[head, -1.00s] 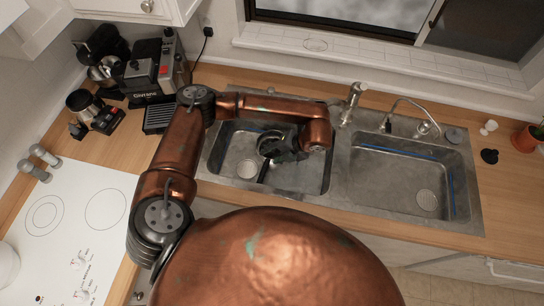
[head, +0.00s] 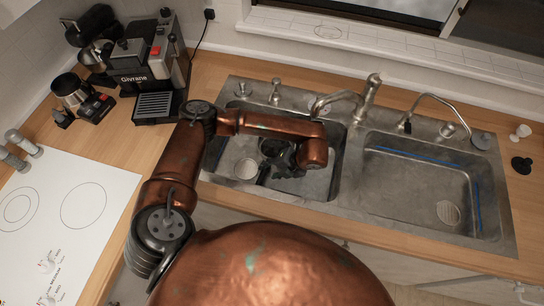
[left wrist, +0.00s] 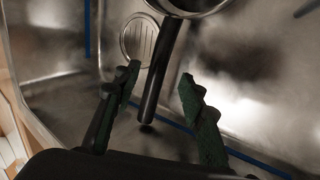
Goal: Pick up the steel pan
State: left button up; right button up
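The steel pan (left wrist: 196,5) shows at the top edge of the left wrist view, with only part of its rim and body in frame. Its dark handle (left wrist: 158,80) points down toward my left gripper. My left gripper (left wrist: 160,72) is open, with one green-padded finger on each side of the handle and gaps between them. In the head view my left gripper (head: 278,158) is down in the left sink basin (head: 325,185); my arm and gripper hide most of the pan there. My right gripper is not in view.
A tall faucet (head: 368,98) stands behind the left basin, and a smaller tap (head: 433,102) stands behind the right basin (head: 415,190). A coffee machine (head: 150,75) and a white cooktop (head: 110,185) are at the left. The right basin is empty.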

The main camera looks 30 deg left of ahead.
aim_at(265, 171)
pick_arm(q)
jog(key=x, duration=0.5)
jog(key=shift+a+r, duration=0.15)
grip_shut()
jog(key=shift+r, duration=0.1)
dwell(0.4)
